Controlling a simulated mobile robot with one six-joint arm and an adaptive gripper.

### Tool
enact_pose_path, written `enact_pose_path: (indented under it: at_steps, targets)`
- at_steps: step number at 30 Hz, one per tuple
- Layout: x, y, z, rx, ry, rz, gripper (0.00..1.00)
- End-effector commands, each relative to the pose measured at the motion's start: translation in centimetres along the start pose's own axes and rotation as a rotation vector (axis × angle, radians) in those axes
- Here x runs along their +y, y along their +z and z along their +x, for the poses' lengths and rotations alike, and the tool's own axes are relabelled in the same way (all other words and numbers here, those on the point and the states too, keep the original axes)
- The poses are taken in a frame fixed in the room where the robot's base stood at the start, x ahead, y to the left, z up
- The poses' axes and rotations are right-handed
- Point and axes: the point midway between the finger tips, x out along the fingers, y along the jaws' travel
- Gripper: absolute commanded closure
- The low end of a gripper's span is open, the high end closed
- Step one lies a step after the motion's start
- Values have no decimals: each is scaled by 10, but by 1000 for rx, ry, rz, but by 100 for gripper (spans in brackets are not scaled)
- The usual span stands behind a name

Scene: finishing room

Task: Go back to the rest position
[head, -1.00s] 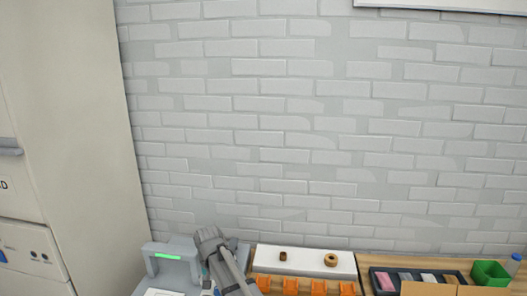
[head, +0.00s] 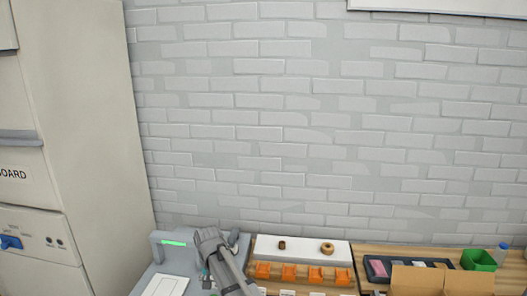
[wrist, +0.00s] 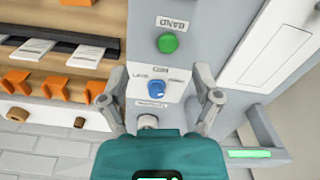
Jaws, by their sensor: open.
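My gripper (wrist: 161,88) is open and empty in the wrist view, its two grey fingers spread apart. It is over a grey machine panel that carries a green button (wrist: 168,42) and a blue knob (wrist: 167,88). I cannot tell whether the fingertips touch the panel. In the head view my grey arm (head: 220,262) shows at the bottom, in front of the bench, and the fingers are not clear there.
A grey machine with a green light (head: 174,243) stands at the bench's left. A white board (head: 305,249) with two brown rings and several orange holders (head: 289,271) is beside it. A dark tray (head: 376,270), cardboard box (head: 443,281), green bin (head: 478,260) and bottle (head: 501,254) are at right.

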Motion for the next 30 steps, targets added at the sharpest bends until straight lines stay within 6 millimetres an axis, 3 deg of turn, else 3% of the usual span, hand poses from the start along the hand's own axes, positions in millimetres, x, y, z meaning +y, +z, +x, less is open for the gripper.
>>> enact_pose_path:
  at_steps: [4,17,23,30]
  targets:
    - [2,0,1,0,0,1,19]
    - [52,13,14,0,0,16,19]
    - [89,25,25,0,0,28,19]
    - [163,58,48,0,1,53,19]
